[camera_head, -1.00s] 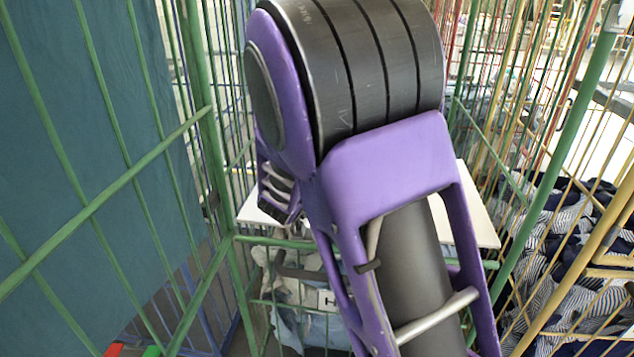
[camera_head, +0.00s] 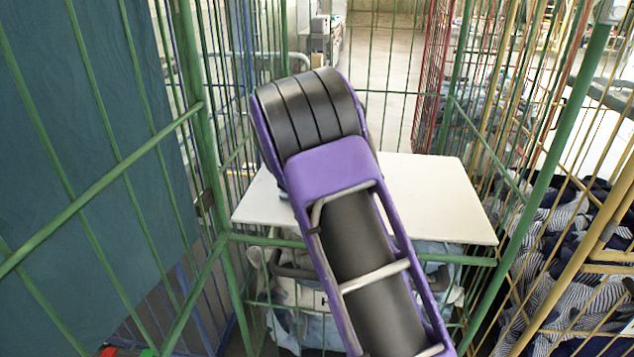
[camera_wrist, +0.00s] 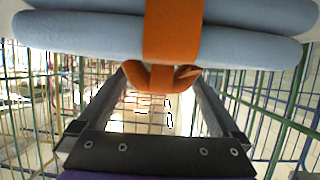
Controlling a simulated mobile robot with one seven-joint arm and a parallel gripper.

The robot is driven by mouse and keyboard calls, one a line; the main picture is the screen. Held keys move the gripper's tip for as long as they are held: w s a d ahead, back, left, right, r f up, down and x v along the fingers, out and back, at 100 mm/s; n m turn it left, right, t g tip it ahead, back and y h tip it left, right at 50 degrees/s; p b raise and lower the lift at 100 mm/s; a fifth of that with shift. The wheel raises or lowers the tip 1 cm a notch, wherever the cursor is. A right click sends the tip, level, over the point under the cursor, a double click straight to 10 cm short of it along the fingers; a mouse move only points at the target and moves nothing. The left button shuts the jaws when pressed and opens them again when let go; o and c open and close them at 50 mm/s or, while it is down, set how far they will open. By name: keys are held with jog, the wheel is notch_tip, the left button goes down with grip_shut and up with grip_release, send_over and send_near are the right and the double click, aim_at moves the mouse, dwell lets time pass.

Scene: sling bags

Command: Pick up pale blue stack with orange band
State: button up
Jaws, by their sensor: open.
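The pale blue stack (camera_wrist: 70,37) fills the top of the wrist view as thick folded layers. An orange band (camera_wrist: 172,35) wraps its middle, and the band's knotted ends hang below it. My gripper (camera_wrist: 159,82) is open. Its two fingers point toward the stack, one on each side of the hanging orange ends. The fingertips look close to the stack's lower edge; I cannot tell whether they touch it. In the head view my purple and black arm hides the gripper and the stack.
A white board (camera_head: 425,195) lies across the green wire cage (camera_head: 460,260), behind my arm. Light cloth bags (camera_head: 290,290) are below it. Striped dark textiles (camera_head: 550,260) fill the right side. A teal panel (camera_head: 80,150) and green bars stand close on the left.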

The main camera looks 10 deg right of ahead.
grip_shut()
jog(key=shift+w+r, duration=0.1)
jog(key=shift+r, duration=0.1)
dwell(0.5)
